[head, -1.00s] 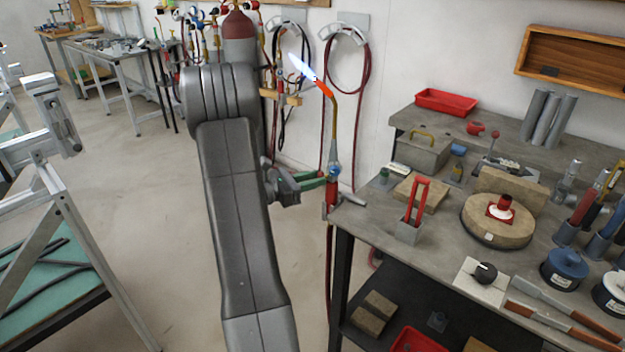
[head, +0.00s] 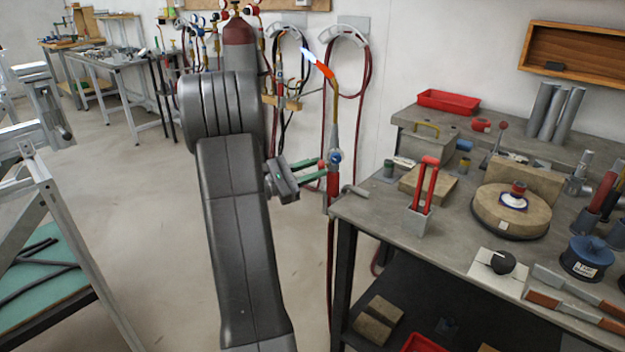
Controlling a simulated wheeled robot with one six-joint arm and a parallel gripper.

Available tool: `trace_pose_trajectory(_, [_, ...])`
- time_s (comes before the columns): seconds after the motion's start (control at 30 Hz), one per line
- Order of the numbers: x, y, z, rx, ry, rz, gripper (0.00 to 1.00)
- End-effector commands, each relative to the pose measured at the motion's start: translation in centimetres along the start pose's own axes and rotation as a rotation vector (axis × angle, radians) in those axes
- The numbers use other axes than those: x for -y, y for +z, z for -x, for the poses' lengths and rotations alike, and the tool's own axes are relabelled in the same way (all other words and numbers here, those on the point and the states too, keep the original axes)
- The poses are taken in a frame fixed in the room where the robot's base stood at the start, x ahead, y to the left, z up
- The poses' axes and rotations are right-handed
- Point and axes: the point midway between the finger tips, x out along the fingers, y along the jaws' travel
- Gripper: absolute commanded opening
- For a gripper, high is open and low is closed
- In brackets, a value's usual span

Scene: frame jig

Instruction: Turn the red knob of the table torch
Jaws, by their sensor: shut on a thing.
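The table torch (head: 333,188) stands upright at the table's left corner. It has a red lower handle, a blue knob (head: 336,155) and a brass neck bending up-left to a glowing orange tip. A small blue-white flame (head: 307,56) burns there. The red knob (head: 322,163) is a small red spot on the torch's left side, partly hidden by the fingertips. My gripper (head: 318,170), with green fingers, reaches in from the left and is shut on the red knob. The knob's turn angle is too small to make out.
The workbench (head: 370,208) holds a red two-pronged holder (head: 422,187), a round block (head: 485,213) and a black dial (head: 503,262). Hoses (head: 366,85) hang on the wall behind. A metal frame (head: 50,200) stands at the left. Floor between is clear.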

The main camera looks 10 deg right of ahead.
Motion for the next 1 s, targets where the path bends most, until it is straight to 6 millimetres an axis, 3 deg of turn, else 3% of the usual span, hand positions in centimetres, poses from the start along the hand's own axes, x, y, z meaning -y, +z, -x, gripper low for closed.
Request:
trace_pose_trajectory(0.63, [0.02, -0.05, -0.04, 0.021, -0.001, -0.058, 0.02])
trace_pose_trajectory(0.67, [0.02, -0.05, -0.04, 0.021, -0.001, -0.058, 0.28])
trace_pose_trajectory(0.73, [0.02, -0.05, -0.04, 0.02, -0.001, -0.058, 0.42])
trace_pose_trajectory(0.77, [0.02, -0.05, -0.03, 0.02, -0.001, -0.057, 0.46])
trace_pose_trajectory(1.0, [0.01, -0.05, -0.02, 0.02, -0.001, -0.058, 0.46])
